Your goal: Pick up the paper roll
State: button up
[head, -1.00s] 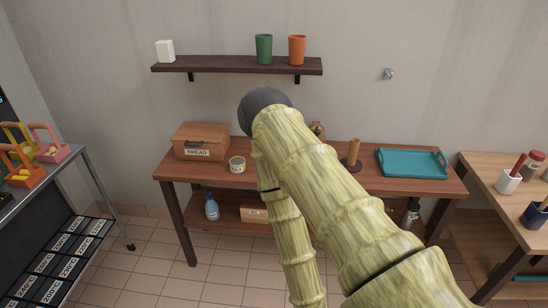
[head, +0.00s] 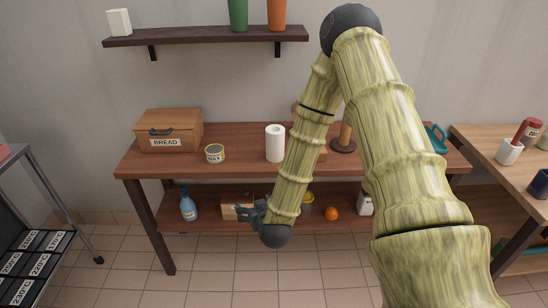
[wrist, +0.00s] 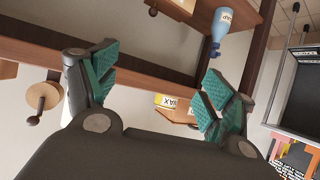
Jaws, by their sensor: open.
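The paper roll (head: 275,143) is a white upright cylinder. It stands on the brown table (head: 233,170), between the wax tin and my forearm. My gripper (head: 243,211) is open and empty, below tabletop height in front of the lower shelf, lower than the roll and a little to its left. In the wrist view my gripper (wrist: 158,78) shows its teal-padded fingers spread with nothing between them. A white sliver beside the left finger there may be the roll, mostly hidden.
A bread box (head: 168,131) and a wax tin (head: 215,153) stand left of the roll. A wooden stand (head: 344,142) is right of it, partly behind my arm. The lower shelf holds a blue bottle (head: 188,205) and an orange (head: 331,213). A wall shelf (head: 205,37) hangs above.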

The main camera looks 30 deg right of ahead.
aim_at(274, 142)
jog(key=w+d+r+m+t+h+b, duration=0.1)
jog(key=w+d+r+h, duration=0.1)
jog(key=w+d+r, duration=0.1)
jog(key=w+d+r+m+t+h+b, duration=0.1)
jog(key=w+d+r+h+b, duration=0.1)
jog(key=w+d+r, duration=0.2)
jog(key=w+d+r+m+t+h+b, duration=0.1)
jog(key=w+d+r, duration=0.3)
jog(key=d, duration=0.4)
jog(key=shift+r+m+t+h+b, duration=0.3)
jog(key=shift+r+m+h+b, duration=0.1)
jog(key=shift+r+h+b, duration=0.3)
jog(key=shift+d+p+x, duration=0.25)
jog(key=shift+p+x, duration=0.05)
jog(key=shift+x, duration=2.5)
jog(key=shift+w+d, duration=0.1)
jog(key=c, duration=1.1)
